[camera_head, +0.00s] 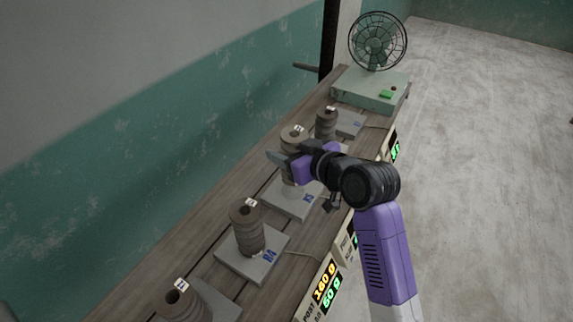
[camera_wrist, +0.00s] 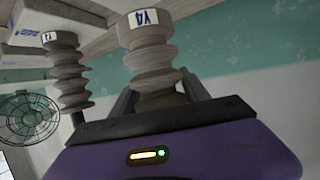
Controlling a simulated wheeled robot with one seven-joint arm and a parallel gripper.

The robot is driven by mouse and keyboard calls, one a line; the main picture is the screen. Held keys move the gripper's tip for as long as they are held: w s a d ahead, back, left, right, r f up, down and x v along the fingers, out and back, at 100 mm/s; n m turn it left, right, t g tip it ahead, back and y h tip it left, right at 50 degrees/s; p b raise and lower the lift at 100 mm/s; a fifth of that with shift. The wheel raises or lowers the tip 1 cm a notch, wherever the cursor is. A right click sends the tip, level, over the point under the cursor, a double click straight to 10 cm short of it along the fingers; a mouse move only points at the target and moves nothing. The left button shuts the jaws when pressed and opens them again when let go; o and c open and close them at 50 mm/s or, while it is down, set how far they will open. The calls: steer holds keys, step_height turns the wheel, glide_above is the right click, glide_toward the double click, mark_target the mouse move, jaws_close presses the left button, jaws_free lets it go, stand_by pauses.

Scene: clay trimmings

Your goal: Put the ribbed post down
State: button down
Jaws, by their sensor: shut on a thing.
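A ribbed, pale grey-brown post (camera_head: 294,139) with a white tag on top is between the fingers of my gripper (camera_head: 289,163). The same held post (camera_wrist: 152,62) fills the middle of the wrist view, with my gripper (camera_wrist: 157,92) shut around it. The post is upright, over a pale square plate (camera_head: 290,203) with blue marking. My gripper hides much of its lower part, so I cannot tell whether its base touches the plate.
A darker ribbed post (camera_head: 326,123) stands behind, and another (camera_head: 247,230) stands on a nearer plate (camera_head: 232,262). A third (camera_head: 183,303) is at the bottom. A fan (camera_head: 378,42) on a green box (camera_head: 368,90) is at the far end of the wooden bench (camera_head: 210,215).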

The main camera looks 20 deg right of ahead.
steer(key=shift+f, duration=2.4)
steer(key=shift+f, duration=0.2)
steer(key=c, duration=0.5)
jaws_free()
